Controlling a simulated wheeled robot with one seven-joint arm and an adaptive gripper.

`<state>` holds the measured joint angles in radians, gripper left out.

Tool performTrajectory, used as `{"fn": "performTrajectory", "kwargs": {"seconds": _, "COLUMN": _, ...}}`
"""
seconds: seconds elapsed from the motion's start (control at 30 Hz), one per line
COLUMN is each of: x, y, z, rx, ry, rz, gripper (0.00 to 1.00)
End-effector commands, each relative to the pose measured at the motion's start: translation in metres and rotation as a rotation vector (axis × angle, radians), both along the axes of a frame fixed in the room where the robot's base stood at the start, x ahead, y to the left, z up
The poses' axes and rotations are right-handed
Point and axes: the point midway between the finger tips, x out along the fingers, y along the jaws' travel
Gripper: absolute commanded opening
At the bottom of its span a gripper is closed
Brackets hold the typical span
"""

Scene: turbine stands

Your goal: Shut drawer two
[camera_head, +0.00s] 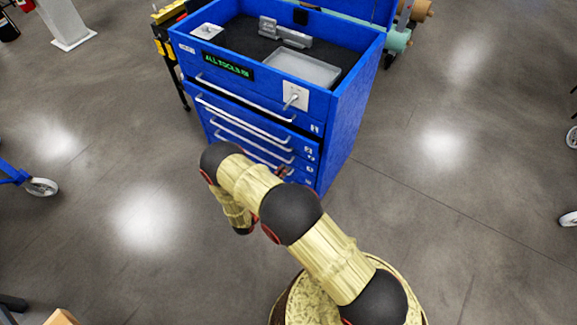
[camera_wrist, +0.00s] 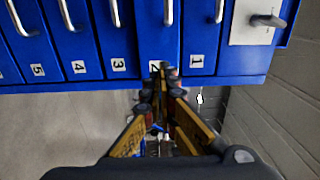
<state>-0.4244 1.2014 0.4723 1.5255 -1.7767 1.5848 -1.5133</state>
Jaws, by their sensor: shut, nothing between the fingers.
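Drawer two (camera_head: 240,123) is the second blue front down on the tool cabinet. In the head view its front stands slightly forward of drawer one above it, with a dark gap along its top edge. In the wrist view, turned sideways, drawer two (camera_wrist: 155,35) has a silver handle and a white "2" label. My gripper (camera_wrist: 161,73) is shut and empty, its fingertips over the lower end of drawer two's front, by the label. I cannot tell whether they touch it. In the head view my arm hides most of the gripper.
Drawer one (camera_wrist: 200,40) and drawer three (camera_wrist: 118,35) lie either side. A lock plate with a key (camera_head: 295,96) is on the cabinet's upper front. The cabinet top (camera_head: 235,45) is open, holding a grey tray (camera_head: 303,68).

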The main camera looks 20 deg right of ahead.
Motion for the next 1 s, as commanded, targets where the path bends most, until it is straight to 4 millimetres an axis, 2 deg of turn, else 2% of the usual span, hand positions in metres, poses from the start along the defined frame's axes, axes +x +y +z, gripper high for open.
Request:
{"fn": "performTrajectory", "kwargs": {"seconds": 0.3, "x": 0.036, "y": -0.053, "z": -0.001, "rx": 0.001, "ry": 0.001, "rz": -0.007, "gripper": 0.0}}
{"fn": "performTrajectory", "kwargs": {"seconds": 0.53, "x": 0.058, "y": -0.083, "z": -0.002, "rx": 0.001, "ry": 0.002, "rz": -0.005, "gripper": 0.0}}
{"fn": "performTrajectory", "kwargs": {"seconds": 0.73, "x": 0.068, "y": -0.096, "z": -0.001, "rx": 0.002, "ry": 0.003, "rz": -0.003, "gripper": 0.0}}
{"fn": "performTrajectory", "kwargs": {"seconds": 1.0, "x": 0.07, "y": -0.098, "z": -0.001, "rx": 0.001, "ry": 0.002, "rz": -0.002, "gripper": 0.0}}
